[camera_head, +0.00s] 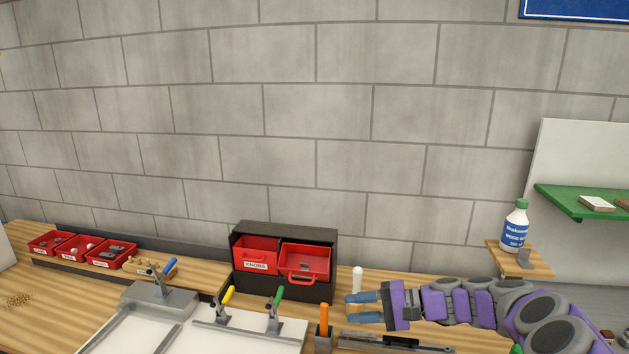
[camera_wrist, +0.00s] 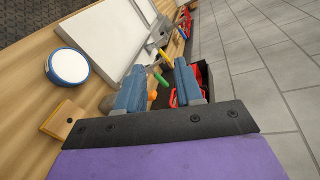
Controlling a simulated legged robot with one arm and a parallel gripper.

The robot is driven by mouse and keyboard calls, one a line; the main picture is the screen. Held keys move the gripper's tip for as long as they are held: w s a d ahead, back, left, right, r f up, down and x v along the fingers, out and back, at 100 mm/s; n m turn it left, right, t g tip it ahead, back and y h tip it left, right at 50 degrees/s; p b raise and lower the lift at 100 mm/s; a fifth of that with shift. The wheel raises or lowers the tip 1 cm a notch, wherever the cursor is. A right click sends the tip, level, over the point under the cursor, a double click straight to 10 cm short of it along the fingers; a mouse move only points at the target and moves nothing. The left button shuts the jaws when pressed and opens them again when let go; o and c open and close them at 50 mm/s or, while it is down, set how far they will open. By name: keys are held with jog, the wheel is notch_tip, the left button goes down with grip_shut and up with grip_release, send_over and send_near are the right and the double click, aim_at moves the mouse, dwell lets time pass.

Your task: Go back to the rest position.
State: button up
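My gripper (camera_head: 352,308) is above the workbench (camera_head: 50,317) at the lower middle right of the head view, with its fingers pointing left. In the wrist view its two blue fingers (camera_wrist: 160,78) are apart, with nothing held between them. My purple and grey arm reaches in from the lower right corner. A white cylinder (camera_head: 357,279) stands just behind the fingers in the head view. An orange-handled tool (camera_head: 323,319) stands in a holder to their left.
A black cabinet with red drawers (camera_head: 304,262) stands behind. White boards with yellow-handled (camera_head: 226,299) and green-handled clamps lie left. A white bottle (camera_head: 515,228) stands on a wooden shelf right. The wrist view shows a round blue-rimmed object (camera_wrist: 68,67) and a wooden block (camera_wrist: 62,119).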

jog(key=s+a+r+n+g+h, duration=0.25)
jog(key=s+a, duration=0.25)
jog(key=s, duration=0.5)
jog(key=s+a+r+n+g+h, duration=0.2)
jog(key=s+a+n+g+h, duration=0.15)
jog(key=s, duration=0.65)
jog(key=s+d+f+h, duration=0.2)
jog(key=s+d+h, duration=0.1)
jog(key=s, duration=0.4)
jog(key=s+d+f+h, duration=0.2)
jog(key=s+d+h, duration=0.1)
jog(key=s+d, duration=0.2)
jog(key=s+d+f+t+h, duration=0.1)
jog(key=s+d+f+h, duration=0.1)
jog(key=s, duration=0.7)
jog(key=shift+d+f+h, duration=0.4)
jog(key=shift+d+h, duration=0.1)
jog(key=shift+d, duration=0.7)
